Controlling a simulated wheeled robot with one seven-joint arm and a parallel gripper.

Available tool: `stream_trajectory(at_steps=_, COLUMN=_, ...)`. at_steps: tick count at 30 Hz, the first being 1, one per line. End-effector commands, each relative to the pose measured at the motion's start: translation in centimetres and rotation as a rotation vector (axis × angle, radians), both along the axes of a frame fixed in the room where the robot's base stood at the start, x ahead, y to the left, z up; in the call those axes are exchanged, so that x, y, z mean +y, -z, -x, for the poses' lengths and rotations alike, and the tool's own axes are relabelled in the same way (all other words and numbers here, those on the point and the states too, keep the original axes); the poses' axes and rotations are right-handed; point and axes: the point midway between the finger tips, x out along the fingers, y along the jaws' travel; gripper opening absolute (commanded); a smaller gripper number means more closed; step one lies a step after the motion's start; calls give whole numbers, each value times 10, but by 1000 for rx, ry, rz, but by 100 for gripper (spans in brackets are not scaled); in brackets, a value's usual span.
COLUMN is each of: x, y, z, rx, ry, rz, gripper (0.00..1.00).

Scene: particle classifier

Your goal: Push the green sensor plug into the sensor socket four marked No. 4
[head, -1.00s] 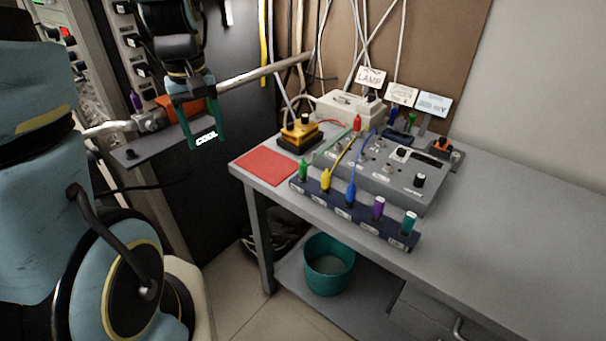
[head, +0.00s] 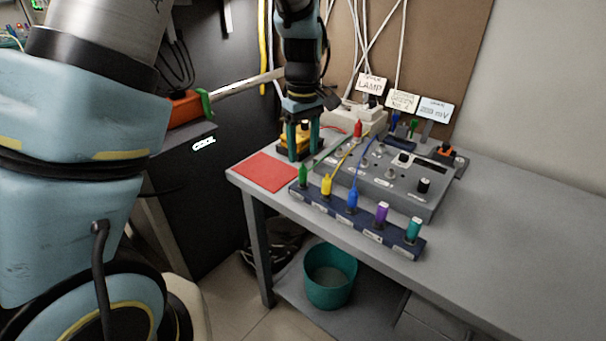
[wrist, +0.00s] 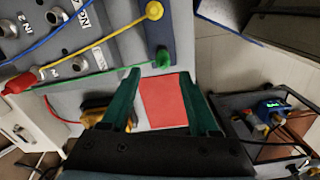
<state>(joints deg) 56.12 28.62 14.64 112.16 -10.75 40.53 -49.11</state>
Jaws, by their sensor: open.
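The green plug (head: 303,173), with a green cable, stands at the left end of the dark blue rack (head: 337,205); the wrist view shows it too (wrist: 162,57). My gripper (head: 304,152) is open and empty above the back left of the bench, behind the green plug. In the wrist view its fingers (wrist: 160,78) stand apart over the red mat (wrist: 165,100), with the green plug just beyond the fingertips. The grey socket box (head: 392,190) lies behind the rack. Several round sockets show on it in the wrist view; I cannot tell which is No. 4.
Yellow (head: 326,185), blue (head: 352,198), purple (head: 381,213) and teal (head: 413,229) plugs stand in the same rack. Cables cross over the box. A yellow-black device (head: 288,146) sits close to my fingers. The bench's right side is clear.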

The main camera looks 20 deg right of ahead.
Motion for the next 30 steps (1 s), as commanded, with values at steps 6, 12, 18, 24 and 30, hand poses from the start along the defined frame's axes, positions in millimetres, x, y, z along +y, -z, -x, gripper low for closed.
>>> stream_trajectory(at_steps=6, x=3, y=20, z=3, rx=2, ry=1, rz=-5, gripper=62)
stream_trajectory(at_steps=12, x=4, y=48, z=5, rx=2, ry=0, rz=-3, gripper=62)
stream_trajectory(at_steps=18, x=3, y=55, z=5, rx=-1, ry=1, rz=0, gripper=62)
stream_trajectory(at_steps=24, x=3, y=55, z=5, rx=-1, ry=1, rz=0, gripper=52)
stream_trajectory(at_steps=30, x=3, y=54, z=5, rx=-1, ry=1, rz=0, gripper=30)
